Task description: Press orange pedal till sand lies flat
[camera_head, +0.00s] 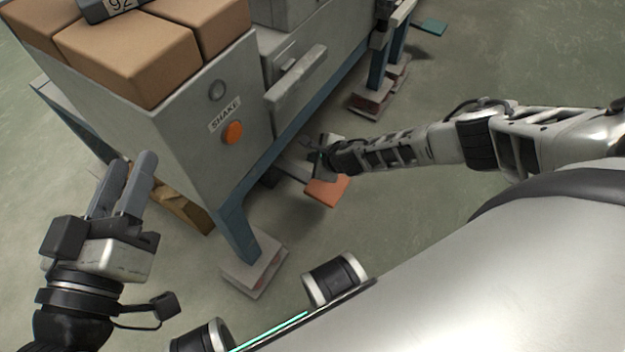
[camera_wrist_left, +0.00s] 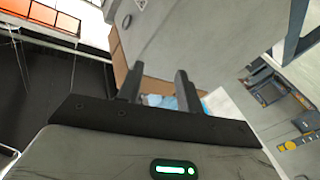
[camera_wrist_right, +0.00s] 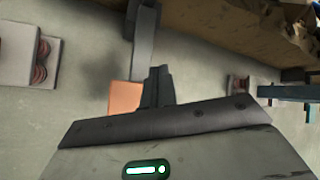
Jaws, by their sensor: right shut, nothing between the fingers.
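The orange pedal (camera_head: 327,190) is a flat plate low by the floor, at the end of a grey bar under the machine. It also shows in the right wrist view (camera_wrist_right: 123,96). My right gripper (camera_head: 318,150) is down beside the pedal; its shut, empty fingers (camera_wrist_right: 157,75) overlap the pedal's edge in the right wrist view. I cannot tell whether they touch it. My left gripper (camera_head: 134,165) is open and empty, up in front of the machine's left side; its spread fingers show in the left wrist view (camera_wrist_left: 156,85). No sand is visible.
The grey machine (camera_head: 180,140) has a SHAKE label, an orange button (camera_head: 233,133), a grey lamp (camera_head: 217,90) and brown blocks (camera_head: 130,50) on top. A blue leg (camera_head: 238,235) stands left of the pedal. A teal plate (camera_head: 430,27) lies further back.

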